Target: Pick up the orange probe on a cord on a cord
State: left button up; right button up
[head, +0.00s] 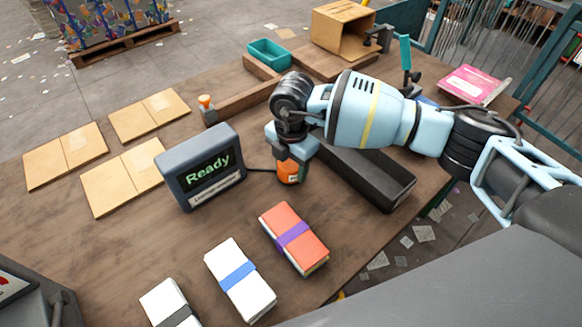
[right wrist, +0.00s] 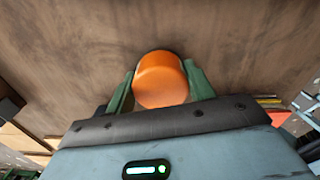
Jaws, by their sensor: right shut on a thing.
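The orange probe (head: 288,172) is upright at the right side of the display box (head: 201,167), which reads "Ready". A dark cord (head: 259,169) runs from the box toward the probe. My right gripper (head: 291,156) points down over the probe and is shut on it. In the right wrist view the round orange top of the probe (right wrist: 161,79) sits between the two green fingers (right wrist: 160,92). Whether the probe's lower end touches the table cannot be told. My left gripper is not in view.
A black open tray (head: 372,180) lies close to the right of my gripper. Banded bundles, one orange (head: 293,238) and two white (head: 240,279), lie in front. Flat cardboard pieces (head: 122,178) lie at left. A teal bin (head: 268,54) and cardboard box (head: 342,30) stand at the back.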

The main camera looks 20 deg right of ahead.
notch_tip(320, 180, up, 2)
jog(key=shift+s+r, duration=0.15)
jog(key=shift+r, duration=0.05)
jog(key=s, duration=0.2)
jog(key=s+d, duration=0.1)
jog(key=s, duration=0.1)
jog(key=s+d, duration=0.1)
jog(key=s, duration=0.2)
jog(key=shift+d+r+p, duration=0.2)
jog(key=shift+r+p, duration=0.05)
jog(key=shift+p, duration=0.05)
jog(key=s, duration=0.2)
jog(key=s+d, duration=0.1)
jog(key=s, duration=0.1)
jog(key=s+d, duration=0.1)
jog(key=s, duration=0.1)
jog(key=shift+s+r, duration=0.3)
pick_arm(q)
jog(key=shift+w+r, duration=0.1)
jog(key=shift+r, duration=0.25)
pick_arm(e)
jog(key=shift+s+d+r, duration=0.1)
jog(key=shift+s+d, duration=0.1)
jog(key=shift+s, duration=0.5)
